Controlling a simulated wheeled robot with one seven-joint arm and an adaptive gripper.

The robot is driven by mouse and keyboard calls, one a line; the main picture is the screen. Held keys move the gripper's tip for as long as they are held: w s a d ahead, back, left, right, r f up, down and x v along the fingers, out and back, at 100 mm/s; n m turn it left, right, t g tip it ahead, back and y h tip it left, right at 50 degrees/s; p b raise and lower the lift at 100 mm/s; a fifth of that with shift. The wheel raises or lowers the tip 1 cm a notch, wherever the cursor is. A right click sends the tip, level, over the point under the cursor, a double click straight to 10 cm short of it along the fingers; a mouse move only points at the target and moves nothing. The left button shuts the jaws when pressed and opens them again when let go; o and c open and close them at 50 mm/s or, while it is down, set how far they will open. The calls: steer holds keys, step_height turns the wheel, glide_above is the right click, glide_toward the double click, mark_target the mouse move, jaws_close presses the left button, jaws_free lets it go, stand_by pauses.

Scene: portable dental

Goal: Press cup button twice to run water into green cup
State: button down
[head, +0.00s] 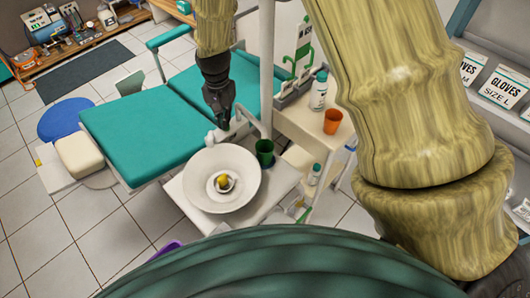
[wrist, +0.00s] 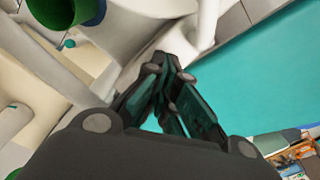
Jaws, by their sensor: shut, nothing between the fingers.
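The green cup (head: 265,150) stands upright at the right rim of the white spittoon bowl (head: 190,178), under the white spout unit. Part of the cup also shows at the top left of the wrist view (wrist: 88,10). My gripper (head: 222,124) points down just behind the bowl, left of the cup, close to the white spout fixture (head: 213,137). In the wrist view the fingertips (wrist: 168,62) are together and empty, against or very near a white part. The cup button cannot be made out; the fingers may hide it. Whether they touch it cannot be told.
A small yellow object (head: 223,182) lies in the bowl. An orange cup (head: 332,122) and a white bottle (head: 319,90) stand on the cart at right. The teal dental chair (head: 145,130) lies behind and left. A white pole (head: 266,65) rises beside my gripper.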

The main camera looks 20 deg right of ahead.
steer(key=shift+f, duration=0.75)
steer(key=shift+r, duration=0.15)
steer(key=shift+r+p, duration=0.95)
steer(key=shift+r, duration=0.35)
steer(key=shift+r+p, duration=2.4)
steer(key=shift+r, duration=0.6)
